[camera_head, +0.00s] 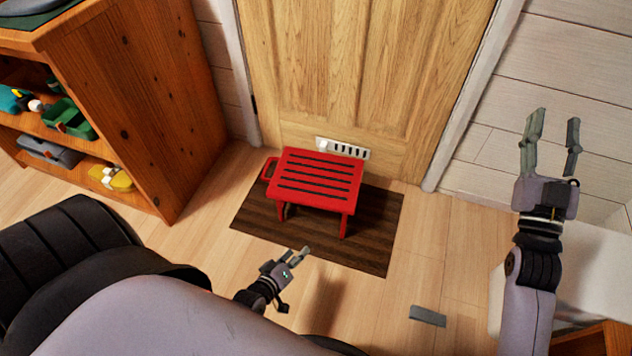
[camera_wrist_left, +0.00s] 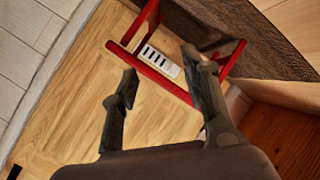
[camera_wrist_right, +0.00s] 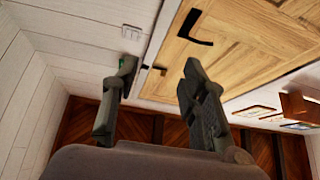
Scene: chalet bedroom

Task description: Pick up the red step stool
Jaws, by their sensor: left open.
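The red step stool (camera_head: 317,178) stands upright on a dark brown mat in front of the wooden door. Its top has dark slots, and a red loop sticks out at its left end. My left gripper (camera_head: 300,256) is open and empty, low in front of the stool and apart from it in the head view. In the left wrist view the stool's red frame (camera_wrist_left: 152,74) shows beyond the open fingers. My right gripper (camera_head: 557,115) is open and empty, raised at the right, far from the stool; its spread fingers also show in the right wrist view (camera_wrist_right: 158,65).
The mat (camera_head: 371,237) lies on a plank floor. A wooden shelf (camera_head: 150,110) with toys stands at the left. The door (camera_head: 365,70) with a white vent (camera_head: 343,148) is behind the stool. A small grey block (camera_head: 427,316) lies on the floor.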

